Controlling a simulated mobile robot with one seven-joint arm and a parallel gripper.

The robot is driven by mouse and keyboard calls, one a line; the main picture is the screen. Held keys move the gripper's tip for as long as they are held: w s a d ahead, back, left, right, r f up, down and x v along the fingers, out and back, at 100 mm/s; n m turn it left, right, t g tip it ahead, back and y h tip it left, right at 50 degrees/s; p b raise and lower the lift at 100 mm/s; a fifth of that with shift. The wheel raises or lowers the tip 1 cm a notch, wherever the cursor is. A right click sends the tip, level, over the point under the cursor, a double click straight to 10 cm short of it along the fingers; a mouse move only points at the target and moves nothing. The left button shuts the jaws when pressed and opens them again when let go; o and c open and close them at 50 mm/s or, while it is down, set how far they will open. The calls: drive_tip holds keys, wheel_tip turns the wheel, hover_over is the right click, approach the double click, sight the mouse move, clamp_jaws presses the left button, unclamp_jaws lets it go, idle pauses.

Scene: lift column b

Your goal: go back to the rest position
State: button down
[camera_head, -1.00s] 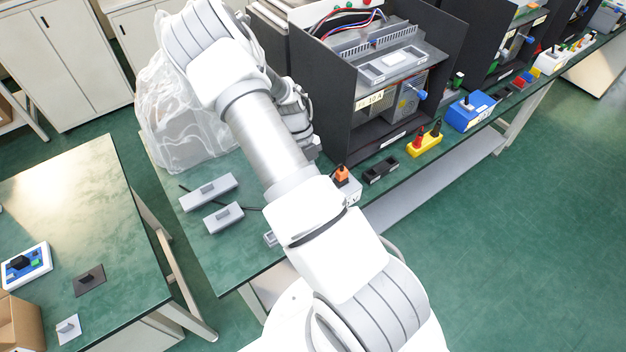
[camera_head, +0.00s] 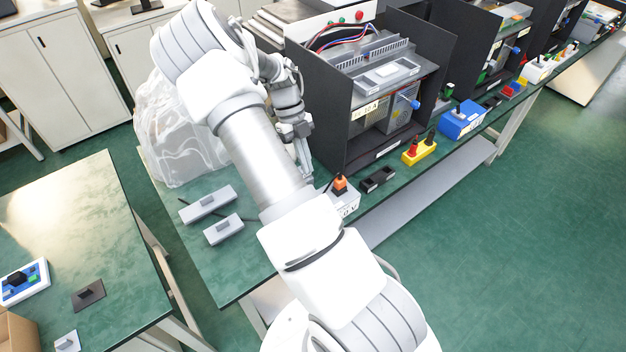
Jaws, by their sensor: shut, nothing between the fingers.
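My white and grey arm (camera_head: 262,150) reaches up across the middle of the view and folds over at the top. My gripper (camera_head: 304,168) hangs down behind the forearm, partly seen, just left of the dark equipment cabinet (camera_head: 335,110). Its fingers look shut, with nothing seen between them. From this angle I cannot tell how far it is above the green workbench (camera_head: 237,268) or whether it clears the cabinet side.
A crumpled translucent bag (camera_head: 180,130) stands left of my arm. Two grey blocks (camera_head: 208,202) lie on the bench. An orange-topped box (camera_head: 343,195) and a yellow block (camera_head: 419,150) sit near its edge. A second green table (camera_head: 75,235) is at left. Floor at right is clear.

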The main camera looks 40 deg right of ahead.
drive_tip(key=shift+w+r, duration=0.35)
drive_tip(key=shift+r, duration=0.05)
drive_tip(key=s+a+r+n+t+y, duration=0.1)
drive_tip(key=s+a+r+n+t, duration=0.15)
drive_tip(key=a+r+n, duration=0.5)
drive_tip(key=s+a+r+n+t+y, duration=0.1)
drive_tip(key=s+a+r+n+t, duration=0.2)
drive_tip(key=r+n, duration=0.7)
drive_tip(key=s+a+r+n+t+h, duration=0.1)
drive_tip(key=s+a+r+n, duration=0.3)
drive_tip(key=n, duration=0.5)
drive_tip(key=s+a+r+n+t, duration=0.4)
drive_tip(key=s+r+n, duration=0.1)
drive_tip(key=s+n, duration=0.4)
drive_tip(key=shift+s+a+h, duration=0.15)
drive_tip(key=shift+a+h, duration=0.1)
drive_tip(key=shift+h, duration=0.15)
